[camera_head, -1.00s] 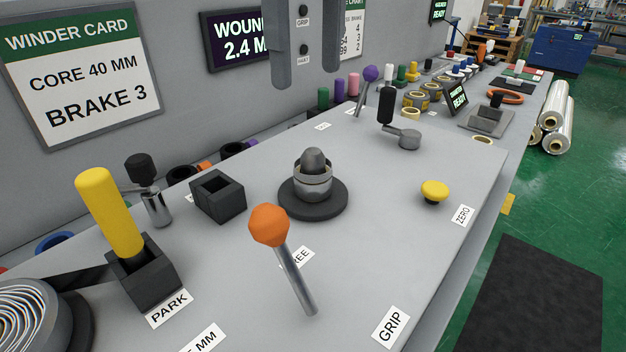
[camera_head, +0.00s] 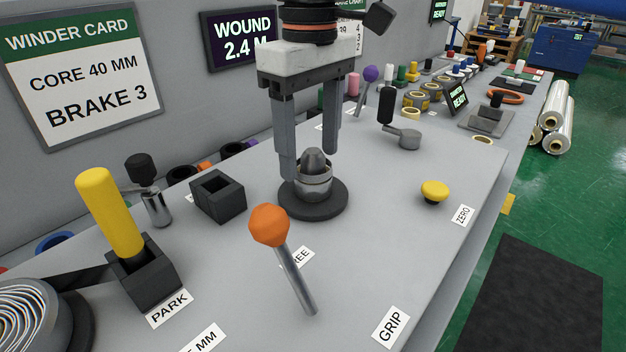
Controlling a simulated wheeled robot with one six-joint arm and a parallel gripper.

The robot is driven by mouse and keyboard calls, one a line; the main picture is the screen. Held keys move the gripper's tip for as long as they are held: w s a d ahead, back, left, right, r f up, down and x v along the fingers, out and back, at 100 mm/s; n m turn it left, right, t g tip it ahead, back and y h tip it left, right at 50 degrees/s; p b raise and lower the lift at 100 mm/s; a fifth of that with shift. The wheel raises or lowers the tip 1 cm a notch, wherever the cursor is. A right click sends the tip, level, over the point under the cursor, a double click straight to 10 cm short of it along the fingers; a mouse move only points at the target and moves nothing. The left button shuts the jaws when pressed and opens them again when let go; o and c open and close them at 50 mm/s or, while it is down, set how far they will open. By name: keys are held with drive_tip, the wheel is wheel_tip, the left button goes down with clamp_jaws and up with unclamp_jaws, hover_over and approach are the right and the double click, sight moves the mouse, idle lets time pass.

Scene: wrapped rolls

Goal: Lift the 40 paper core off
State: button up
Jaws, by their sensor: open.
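A dark rounded spindle nose (camera_head: 314,160) stands upright on a round black base (camera_head: 318,208). A short silvery ring with a thin tan upper edge, which looks like the paper core (camera_head: 314,187), sits around the spindle; its makeup is too small to tell for sure. My gripper (camera_head: 309,166) points down over the spindle, open and empty. Its left finger hangs at the near left of the ring and hides a little of its edge. Its right finger is behind and to the right of the nose. I cannot tell whether either finger touches the ring.
An orange-knobbed lever (camera_head: 270,226) stands in front of the spindle. A black square socket (camera_head: 218,196) is to the left, and a yellow handle (camera_head: 110,212) stands in its PARK holder. A yellow button (camera_head: 434,191) and a black-handled crank (camera_head: 387,106) are to the right.

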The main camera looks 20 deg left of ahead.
sight(313, 171)
drive_tip(key=shift+s+d+f, duration=0.1)
drive_tip(key=shift+d+f, duration=0.05)
drive_tip(key=shift+f, duration=0.95)
drive_tip(key=shift+d+f, duration=0.1)
drive_tip(key=shift+f, duration=0.95)
drive_tip(key=c, duration=1.2)
wheel_tip(313, 171, up, 10)
drive_tip(key=shift+r, duration=0.1)
drive_tip(key=shift+r, duration=0.2)
